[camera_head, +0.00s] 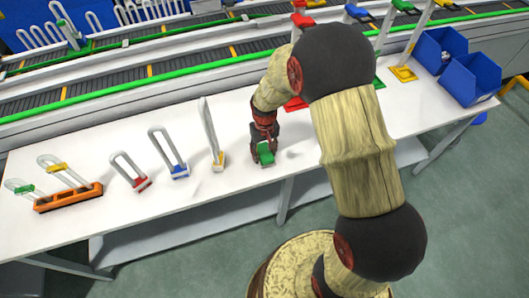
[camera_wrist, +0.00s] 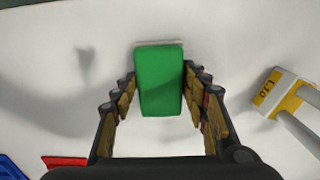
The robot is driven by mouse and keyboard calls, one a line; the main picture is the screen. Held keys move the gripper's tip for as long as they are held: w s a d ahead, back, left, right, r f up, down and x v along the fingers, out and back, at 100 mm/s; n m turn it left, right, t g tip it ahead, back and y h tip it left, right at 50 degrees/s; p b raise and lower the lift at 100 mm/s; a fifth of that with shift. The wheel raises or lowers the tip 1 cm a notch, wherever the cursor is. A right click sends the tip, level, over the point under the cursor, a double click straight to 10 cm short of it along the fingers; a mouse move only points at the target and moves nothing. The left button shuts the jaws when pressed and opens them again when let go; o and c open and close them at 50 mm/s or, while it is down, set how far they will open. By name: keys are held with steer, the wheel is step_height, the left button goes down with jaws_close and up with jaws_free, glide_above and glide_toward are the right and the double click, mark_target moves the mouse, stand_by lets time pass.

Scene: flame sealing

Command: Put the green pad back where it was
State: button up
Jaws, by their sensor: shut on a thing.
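The green pad (camera_head: 265,153) is at the end of my gripper (camera_head: 264,143), over the white table near its front edge. In the wrist view the green pad (camera_wrist: 160,80) stands between the two fingertips of my gripper (camera_wrist: 160,78), which are closed on its left and right sides. A thin pale strip shows along the pad's far edge. I cannot tell whether the pad touches the table. Part of its top end is hidden by the gripper in the head view.
A white loop with a yellow base (camera_head: 218,161) stands left of my gripper, with blue-based (camera_head: 179,171) and red-based (camera_head: 142,184) loops beyond. An orange holder (camera_head: 68,198) is far left. Blue bins (camera_head: 470,78) stand at the right. The front table strip near the pad is clear.

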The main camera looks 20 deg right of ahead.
steer(key=o, duration=1.1)
step_height(320, 180, up, 12)
steer(key=p, duration=0.3)
step_height(320, 180, up, 8)
steer(key=f+t, duration=0.1)
glide_above(264, 152)
steer(key=s, duration=0.2)
steer(key=s+r+t, duration=0.4)
steer(key=s+r, duration=1.3)
steer(key=s, duration=0.3)
steer(key=shift+r+t, duration=0.25)
steer(key=shift+t, duration=0.05)
steer(key=shift+d, duration=0.1)
